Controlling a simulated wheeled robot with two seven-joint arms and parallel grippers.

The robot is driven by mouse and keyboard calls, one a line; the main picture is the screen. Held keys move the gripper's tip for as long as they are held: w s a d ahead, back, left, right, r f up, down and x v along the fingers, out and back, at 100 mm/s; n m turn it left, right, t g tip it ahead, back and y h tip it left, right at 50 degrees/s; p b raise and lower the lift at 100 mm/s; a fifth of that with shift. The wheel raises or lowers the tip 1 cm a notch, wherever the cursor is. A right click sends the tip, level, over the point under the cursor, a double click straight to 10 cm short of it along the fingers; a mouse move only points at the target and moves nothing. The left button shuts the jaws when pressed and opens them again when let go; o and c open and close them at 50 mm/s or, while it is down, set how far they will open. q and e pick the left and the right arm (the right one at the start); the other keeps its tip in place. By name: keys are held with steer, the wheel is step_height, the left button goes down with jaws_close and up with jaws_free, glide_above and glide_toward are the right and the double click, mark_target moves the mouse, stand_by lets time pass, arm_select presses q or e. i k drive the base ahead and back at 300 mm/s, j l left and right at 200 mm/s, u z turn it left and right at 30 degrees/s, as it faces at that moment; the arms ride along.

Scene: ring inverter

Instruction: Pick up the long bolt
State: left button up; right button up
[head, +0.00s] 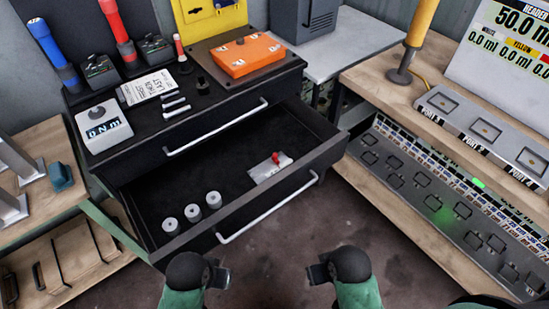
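Several small bolts (175,104) with pale shafts lie side by side on the black cabinet top, left of the middle. The nearest bolt (177,111) looks the longest, though they are small and hard to compare. My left gripper (222,275) is low in the view, in front of the open drawer and well away from the bolts. My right gripper (316,273) is at a similar height to its right. Nothing shows in either gripper, but the finger gaps are not clear.
Near the bolts are a dial box (103,127), a printed card (146,87) and an orange case (247,55). A bench with ports (485,130) stands right.

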mark_target(166, 116)
steer(key=k+j+z, duration=0.1)
steer(key=j+z, duration=0.25)
steer(key=k+j+z, duration=0.15)
steer(key=j+z, duration=0.2)
steer(key=k+j+z, duration=0.35)
steer(key=i+j, duration=0.1)
steer(key=j, duration=0.05)
